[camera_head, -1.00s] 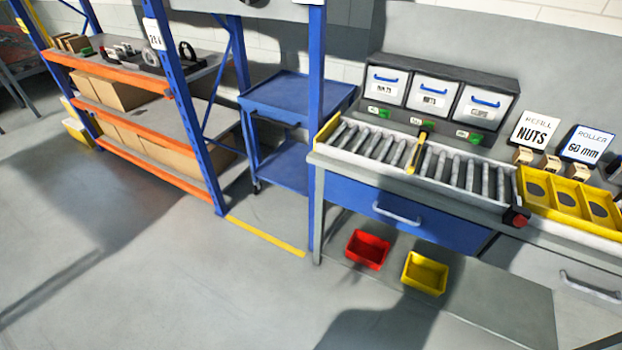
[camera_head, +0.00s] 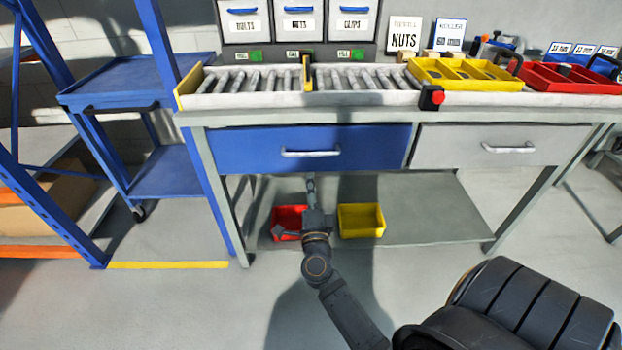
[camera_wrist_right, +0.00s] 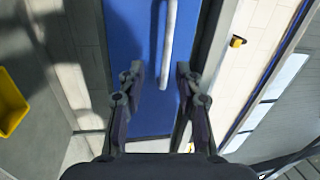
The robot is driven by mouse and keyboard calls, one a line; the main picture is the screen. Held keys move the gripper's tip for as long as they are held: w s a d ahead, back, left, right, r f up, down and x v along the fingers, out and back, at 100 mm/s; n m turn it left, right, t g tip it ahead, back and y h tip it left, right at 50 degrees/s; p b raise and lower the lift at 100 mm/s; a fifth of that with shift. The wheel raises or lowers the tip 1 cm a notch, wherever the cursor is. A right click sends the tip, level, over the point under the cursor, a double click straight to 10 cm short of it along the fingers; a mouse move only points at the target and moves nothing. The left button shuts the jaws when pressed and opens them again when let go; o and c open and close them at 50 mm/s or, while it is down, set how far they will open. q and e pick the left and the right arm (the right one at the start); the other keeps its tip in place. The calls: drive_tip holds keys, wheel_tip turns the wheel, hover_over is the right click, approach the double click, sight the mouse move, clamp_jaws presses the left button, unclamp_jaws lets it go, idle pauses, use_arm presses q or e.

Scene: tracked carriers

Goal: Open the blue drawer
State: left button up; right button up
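The blue drawer (camera_head: 255,150) is under the left half of the workbench and looks shut, its front flush with the frame. Its light grey bar handle (camera_head: 310,152) runs level across the front. My right gripper (camera_head: 311,188) is in front of and below the handle in the head view. In the right wrist view the right gripper (camera_wrist_right: 160,76) is open, its two fingers apart and pointing at the blue drawer front (camera_wrist_right: 140,40). The handle (camera_wrist_right: 169,40) shows between and beyond the fingertips; I cannot tell the remaining gap. My left gripper is not in view.
A grey drawer (camera_head: 480,147) sits right of the blue one. A red bin (camera_head: 289,217) and a yellow bin (camera_head: 361,221) stand on the lower shelf (camera_head: 430,215) below. A blue cart (camera_head: 165,172) and rack post (camera_head: 158,40) are at left. Floor in front is clear.

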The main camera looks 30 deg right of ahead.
sight(311, 154)
drive_tip(key=shift+m+h, duration=0.4)
drive_tip(key=shift+m, duration=0.1)
drive_tip(key=x, duration=1)
drive_tip(key=shift+w+d+r, duration=0.1)
drive_tip(key=shift+d+r, duration=0.25)
drive_tip(key=shift+r, duration=0.15)
drive_tip(key=shift+c, duration=0.2)
clamp_jaws()
